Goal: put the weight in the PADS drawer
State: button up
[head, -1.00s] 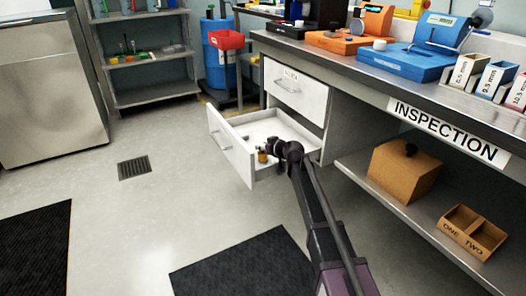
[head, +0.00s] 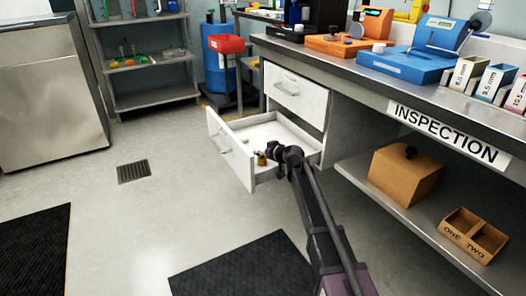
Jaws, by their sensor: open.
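The lower drawer (head: 232,157) of the white cabinet under the bench is pulled open. Its front label cannot be read from here. A small brass-coloured piece that looks like the weight (head: 262,160) is at the near side of the drawer interior. My gripper (head: 267,154) is over the open drawer, right beside the brass piece, with its jaws open. The fingers are small and dark, and I cannot tell whether they touch the piece or whether it rests on the drawer floor.
The upper drawer (head: 286,88) is closed, with a label too small to read. The INSPECTION bench (head: 375,90) runs along the right, with a brown box (head: 403,177) and a two-compartment tray (head: 473,233) on its lower shelf. Floor left of the drawer is clear.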

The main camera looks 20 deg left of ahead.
jog(key=shift+r, duration=0.2)
jog(key=p+v, duration=0.4)
jog(key=v, duration=0.8)
jog(key=shift+p, duration=0.4)
jog(key=s+d+f+m+g+h, duration=0.2)
jog(key=s+d, duration=0.5)
jog(key=d, duration=0.6)
jog(key=s+d+f+m+g+h, duration=0.3)
jog(key=s+d+f+m+h, duration=0.2)
jog(key=d, duration=0.9)
jog(key=s+d+f+m+g+h, duration=0.2)
jog(key=s+d+f+m+h, duration=0.2)
jog(key=s+d, duration=0.7)
jog(key=d, duration=0.2)
jog(key=shift+s+d+f, duration=0.25)
jog(key=shift+d+f, duration=0.05)
jog(key=shift+d, duration=0.05)
notch_tip(320, 180, up, 8)
jog(key=p, duration=0.7)
jog(key=shift+f+p, duration=0.2)
jog(key=shift+p, duration=0.1)
